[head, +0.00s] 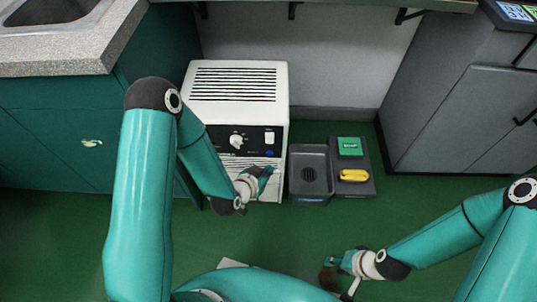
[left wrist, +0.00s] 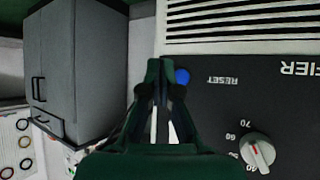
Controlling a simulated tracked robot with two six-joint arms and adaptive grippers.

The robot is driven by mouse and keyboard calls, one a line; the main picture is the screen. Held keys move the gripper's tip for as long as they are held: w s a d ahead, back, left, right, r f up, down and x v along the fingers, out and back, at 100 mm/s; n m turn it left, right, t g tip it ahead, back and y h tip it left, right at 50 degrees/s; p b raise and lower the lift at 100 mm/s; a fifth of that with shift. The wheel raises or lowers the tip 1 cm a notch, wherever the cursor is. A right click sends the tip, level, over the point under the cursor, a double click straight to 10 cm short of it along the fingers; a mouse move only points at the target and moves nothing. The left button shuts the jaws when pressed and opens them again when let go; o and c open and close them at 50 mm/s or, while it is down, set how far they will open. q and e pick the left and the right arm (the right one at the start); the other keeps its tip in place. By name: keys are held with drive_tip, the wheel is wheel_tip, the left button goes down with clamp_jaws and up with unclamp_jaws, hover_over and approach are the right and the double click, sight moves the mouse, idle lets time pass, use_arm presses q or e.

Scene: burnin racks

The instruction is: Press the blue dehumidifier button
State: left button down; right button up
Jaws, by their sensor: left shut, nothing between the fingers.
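The white dehumidifier (head: 233,82) stands on the green floor against the back wall, with a black control panel on its front. In the left wrist view the round blue button (left wrist: 183,77) sits on the black panel beside the word RESET. My left gripper (head: 268,171) is shut and empty in front of the unit's lower right front. In the left wrist view its fingertips (left wrist: 160,66) appear just left of the blue button, overlapping its edge slightly. I cannot tell whether they touch the panel. My right gripper (head: 336,279) appears open, low over the floor, away from the dehumidifier.
The panel also carries a white knob (head: 236,141) and a white switch (head: 269,138). Grey cabinets (head: 465,110) stand right, teal cabinets (head: 50,140) left.

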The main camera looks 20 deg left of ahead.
use_arm(q)
drive_tip(key=shift+s+d+b, duration=0.15)
drive_tip(key=shift+s, duration=0.4)
drive_tip(key=shift+s+d+b, duration=0.15)
drive_tip(key=shift+s, duration=0.4)
drive_tip(key=s+d+f+n+g+h, duration=0.1)
drive_tip(key=s+f+n+g, duration=0.1)
drive_tip(key=s+f+g, duration=0.45)
drive_tip(key=s+d+f+n+g, duration=0.1)
drive_tip(key=s+n+g, duration=0.15)
drive_tip(key=s, duration=0.65)
wheel_tip(320, 180, up, 26)
drive_tip(key=s+p, duration=0.1)
drive_tip(key=p, duration=2.5)
drive_tip(key=shift+s+a+r+g, duration=0.15)
drive_tip(key=shift+s+r+g, duration=0.05)
drive_tip(key=shift+g, duration=0.2)
drive_tip(key=shift+a+n, duration=0.1)
drive_tip(key=shift+n, duration=0.15)
